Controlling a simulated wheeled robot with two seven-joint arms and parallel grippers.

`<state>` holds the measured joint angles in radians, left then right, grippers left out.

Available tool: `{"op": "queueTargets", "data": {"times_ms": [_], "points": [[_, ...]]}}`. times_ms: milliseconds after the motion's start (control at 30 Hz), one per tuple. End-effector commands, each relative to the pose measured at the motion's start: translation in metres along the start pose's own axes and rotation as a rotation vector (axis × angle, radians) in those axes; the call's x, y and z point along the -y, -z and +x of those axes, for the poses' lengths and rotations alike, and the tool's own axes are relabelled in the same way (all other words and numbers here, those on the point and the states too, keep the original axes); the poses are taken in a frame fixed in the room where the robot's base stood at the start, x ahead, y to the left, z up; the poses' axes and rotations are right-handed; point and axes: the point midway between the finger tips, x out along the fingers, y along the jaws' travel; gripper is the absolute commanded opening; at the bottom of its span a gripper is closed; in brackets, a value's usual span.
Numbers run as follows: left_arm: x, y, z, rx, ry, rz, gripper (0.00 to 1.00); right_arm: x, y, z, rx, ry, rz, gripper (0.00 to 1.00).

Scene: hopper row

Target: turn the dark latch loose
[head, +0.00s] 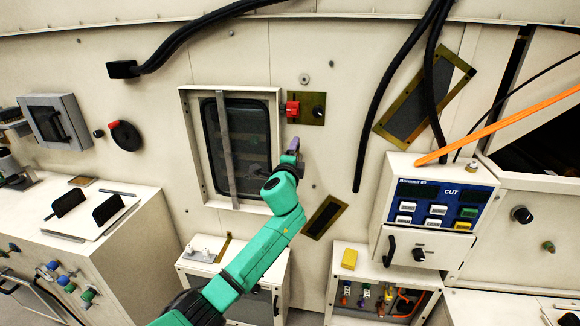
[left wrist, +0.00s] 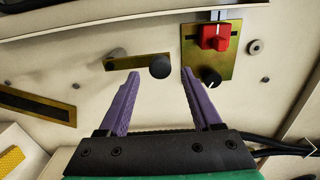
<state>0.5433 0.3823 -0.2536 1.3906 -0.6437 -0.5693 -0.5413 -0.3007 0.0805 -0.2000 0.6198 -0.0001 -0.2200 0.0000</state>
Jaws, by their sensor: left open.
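In the left wrist view a brass strip (left wrist: 135,62) on the pale wall carries a dark round knob (left wrist: 160,67) at one end and a grey peg (left wrist: 116,55) at the other; this looks like the dark latch. In the head view my left gripper hides this part. My left gripper (head: 296,152), with purple fingers, is open in front of the wall, just below the red switch panel. In the left wrist view the dark knob appears between its fingertips (left wrist: 155,74), with nothing held. I cannot tell whether they touch. My right gripper is not in view.
A brass panel with a red switch (head: 292,109) and a black knob (head: 319,113) is close above the gripper. A framed window (head: 184,130) is to its left. Black cables (head: 392,90) hang to the right, above a blue-faced control box (head: 411,189).

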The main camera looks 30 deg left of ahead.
Motion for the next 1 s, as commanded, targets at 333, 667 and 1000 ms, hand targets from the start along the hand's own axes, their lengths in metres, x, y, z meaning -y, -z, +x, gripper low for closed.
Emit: {"op": "queueTargets", "data": {"times_ms": [333, 667, 1000], "points": [[-0.005, 0.001, -0.084, -0.003, -0.002, 0.001, 0.66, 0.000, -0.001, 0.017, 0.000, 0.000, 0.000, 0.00], [-0.001, 0.001, -0.123, -0.001, -0.002, 0.001, 0.66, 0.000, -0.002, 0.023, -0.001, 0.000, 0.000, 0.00], [0.000, 0.001, -0.123, -0.001, -0.001, 0.001, 0.66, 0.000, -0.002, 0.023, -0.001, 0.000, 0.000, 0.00]]}}
